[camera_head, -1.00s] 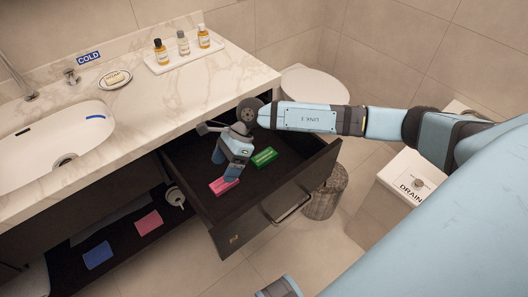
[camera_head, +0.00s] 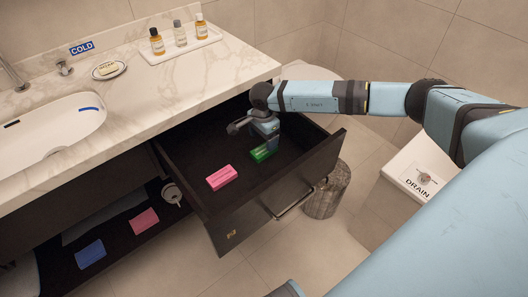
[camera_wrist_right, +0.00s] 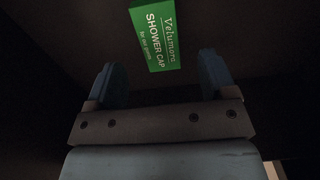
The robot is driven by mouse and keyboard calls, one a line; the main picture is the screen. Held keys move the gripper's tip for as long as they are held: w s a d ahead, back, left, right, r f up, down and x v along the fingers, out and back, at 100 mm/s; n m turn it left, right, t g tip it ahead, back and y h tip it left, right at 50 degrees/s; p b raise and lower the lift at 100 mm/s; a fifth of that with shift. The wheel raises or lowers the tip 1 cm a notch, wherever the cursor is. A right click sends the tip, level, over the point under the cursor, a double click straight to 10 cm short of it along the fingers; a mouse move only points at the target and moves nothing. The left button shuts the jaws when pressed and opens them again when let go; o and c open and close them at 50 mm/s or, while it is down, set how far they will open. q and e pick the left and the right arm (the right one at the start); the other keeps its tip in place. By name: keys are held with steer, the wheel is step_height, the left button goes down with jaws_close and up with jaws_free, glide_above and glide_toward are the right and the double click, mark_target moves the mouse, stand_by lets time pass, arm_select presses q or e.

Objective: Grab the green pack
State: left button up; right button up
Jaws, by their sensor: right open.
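The green pack (camera_head: 262,153) lies on the floor of the open dark drawer, and my right gripper partly covers it in the head view. In the right wrist view the green pack (camera_wrist_right: 157,35), printed "SHOWER CAP", lies beyond the fingertips, roughly in line with the gap between them. My right gripper (camera_head: 262,140) is inside the drawer space, close to the pack. Its two fingers (camera_wrist_right: 158,75) are apart with nothing between them. My left gripper is not clearly seen.
A pink pack (camera_head: 222,177) lies in the drawer left of the green one. The drawer front (camera_head: 275,195) and the marble counter (camera_head: 190,95) bound the space.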

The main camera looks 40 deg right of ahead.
mark_target(264, 149)
step_height(264, 149, down, 5)
steer(key=shift+d+f+b, duration=0.15)
steer(key=shift+b, duration=0.3)
steer(key=shift+c, duration=0.3)
steer(key=c, duration=0.9)
